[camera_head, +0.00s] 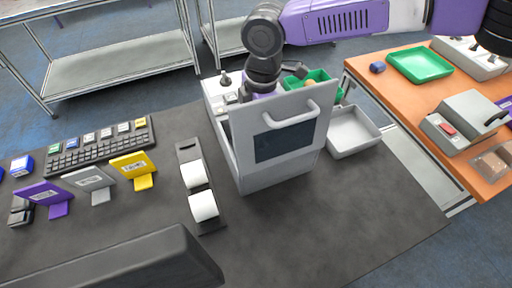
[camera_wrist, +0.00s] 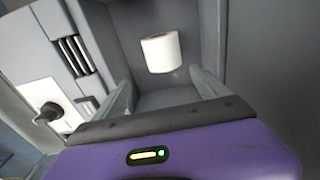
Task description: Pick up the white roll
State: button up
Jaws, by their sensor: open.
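A white roll (camera_wrist: 161,52) lies inside a grey box-like device (camera_wrist: 170,98), seen in the wrist view. My gripper (camera_wrist: 163,92) is open, with one finger at each side of the picture's middle. The roll is beyond the fingertips, apart from them, and nothing is between the fingers. In the head view the grey device (camera_head: 238,160) stands on the dark table with its handled panel (camera_head: 290,128) raised. That panel hides my fingers and the roll there. Two other white rolls, an upper one (camera_head: 194,174) and a lower one (camera_head: 204,207), sit in a dark holder (camera_head: 188,151) to the left.
A white tray (camera_head: 352,132) and a green bin (camera_head: 318,77) stand right of and behind the device. A keyboard (camera_head: 100,146) and purple, grey and yellow cards (camera_head: 132,166) are at left. A dark monitor-like object (camera_head: 130,265) fills the front. Table space at right front is clear.

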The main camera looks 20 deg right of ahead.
jog(key=shift+s+d+f, duration=0.1)
jog(key=shift+d, duration=0.65)
jog(key=shift+s+d+f+h, duration=0.1)
jog(key=shift+f+h, duration=0.2)
jog(key=shift+s+d+f+p, duration=0.1)
jog(key=shift+f+p, duration=0.35)
jog(key=shift+f, duration=1.35)
jog(key=shift+s+f+p, duration=0.1)
jog(key=shift+f+p, duration=0.3)
jog(key=shift+f, duration=1.4)
jog(key=c, duration=1.6)
